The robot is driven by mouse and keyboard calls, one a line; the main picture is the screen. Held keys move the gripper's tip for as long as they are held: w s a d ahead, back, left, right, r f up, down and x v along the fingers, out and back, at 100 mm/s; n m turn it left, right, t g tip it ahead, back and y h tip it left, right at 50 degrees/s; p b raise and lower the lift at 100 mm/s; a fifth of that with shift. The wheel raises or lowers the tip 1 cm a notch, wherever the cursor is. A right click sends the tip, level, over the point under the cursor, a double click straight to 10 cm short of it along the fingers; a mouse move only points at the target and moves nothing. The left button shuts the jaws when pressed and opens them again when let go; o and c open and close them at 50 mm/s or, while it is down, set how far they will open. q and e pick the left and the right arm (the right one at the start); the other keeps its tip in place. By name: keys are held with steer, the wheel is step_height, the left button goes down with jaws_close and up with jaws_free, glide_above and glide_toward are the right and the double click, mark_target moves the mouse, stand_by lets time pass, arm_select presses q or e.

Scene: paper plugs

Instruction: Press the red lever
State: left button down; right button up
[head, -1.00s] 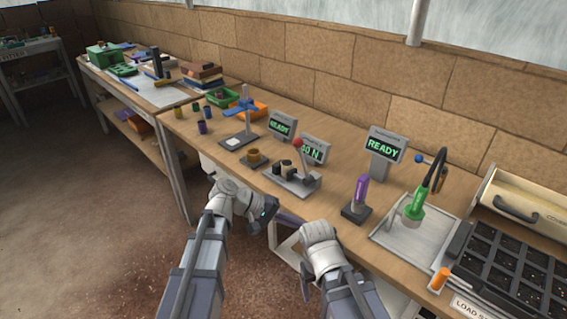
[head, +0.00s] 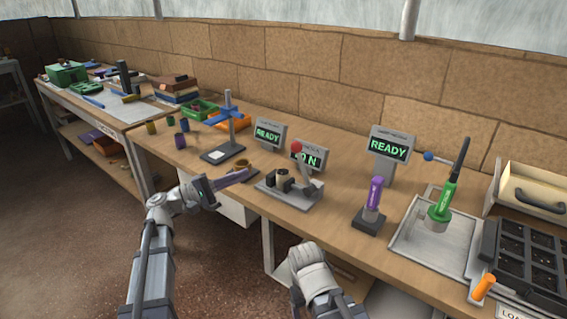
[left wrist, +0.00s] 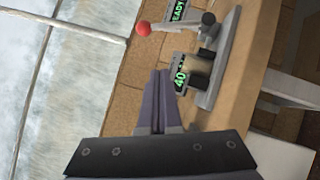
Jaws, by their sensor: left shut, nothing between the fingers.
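The red lever's ball knob (head: 297,146) tops a grey arm on a small press (head: 290,190) near the bench's front edge. In the left wrist view the red knob (left wrist: 143,28) is at the upper middle, and its arm runs right to the press frame (left wrist: 217,65). My left gripper (head: 245,174) is shut and empty, left of the press, its fingers pointing toward the bench and apart from the knob. Its closed fingers show in the left wrist view (left wrist: 158,78). My right gripper (head: 312,270) is low in front of the bench; its fingers are hidden.
A display partly hidden by the lever (head: 312,158) stands behind the press; READY displays (head: 268,134) (head: 391,145) stand either side. A blue-armed stand (head: 228,125) is to the left. A purple-handled tool (head: 374,195) and a tray with a green tool (head: 441,201) are to the right.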

mark_target(303, 169)
arm_select(q)
steer(key=s+p+x, duration=0.2)
steer(key=p+x, duration=0.1)
steer(key=x, duration=0.9)
steer(key=shift+d+r+p, duration=0.3)
steer(key=shift+d+r, duration=0.15)
steer(key=shift+d, duration=0.35)
steer(key=shift+s, duration=0.15)
steer(key=shift+r, duration=0.1)
